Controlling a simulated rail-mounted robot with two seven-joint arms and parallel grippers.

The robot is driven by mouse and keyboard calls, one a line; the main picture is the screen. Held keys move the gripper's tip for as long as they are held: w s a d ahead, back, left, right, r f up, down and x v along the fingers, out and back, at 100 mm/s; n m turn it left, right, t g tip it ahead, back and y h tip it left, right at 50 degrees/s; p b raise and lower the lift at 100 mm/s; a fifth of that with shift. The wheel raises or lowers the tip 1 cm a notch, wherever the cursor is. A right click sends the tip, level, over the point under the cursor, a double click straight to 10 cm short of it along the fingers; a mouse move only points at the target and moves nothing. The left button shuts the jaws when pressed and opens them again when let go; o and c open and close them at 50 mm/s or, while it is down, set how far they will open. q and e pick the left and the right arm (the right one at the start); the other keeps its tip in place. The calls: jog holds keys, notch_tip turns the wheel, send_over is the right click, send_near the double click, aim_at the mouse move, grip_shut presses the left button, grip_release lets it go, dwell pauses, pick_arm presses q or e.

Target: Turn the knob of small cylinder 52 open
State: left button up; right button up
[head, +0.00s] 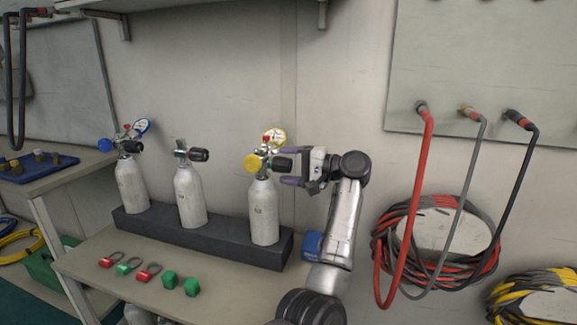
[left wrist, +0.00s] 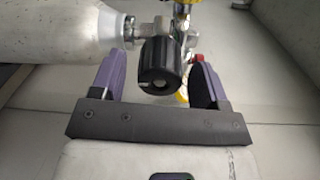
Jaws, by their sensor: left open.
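Three white small cylinders stand in a dark rack (head: 190,235) on the bench; I cannot read their numbers. The right cylinder (head: 264,212) has a valve with a yellow knob (head: 252,163), a black knob (head: 282,164) and a gauge with a yellow rim (head: 273,137). My left gripper (head: 289,166) is open beside this valve, its purple fingers pointing at it. In the left wrist view the black knob (left wrist: 160,66) lies between the two open fingers, with gaps on both sides. The right gripper is not in view.
The middle cylinder (head: 189,197) and the left cylinder (head: 131,185) stand farther left in the rack. Red and green tags (head: 129,265) and green blocks (head: 190,286) lie on the bench front. Coiled hoses (head: 440,230) hang on the right wall.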

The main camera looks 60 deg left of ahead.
pick_arm(q)
jog(key=shift+w, duration=0.1)
jog(key=shift+w+d+r+p, duration=0.15)
jog(key=shift+w+d+p, duration=0.15)
jog(key=shift+p, duration=0.1)
jog(key=p+v, duration=0.5)
jog(key=v, duration=0.8)
jog(key=shift+s+p, duration=0.15)
jog(key=shift+p, duration=0.2)
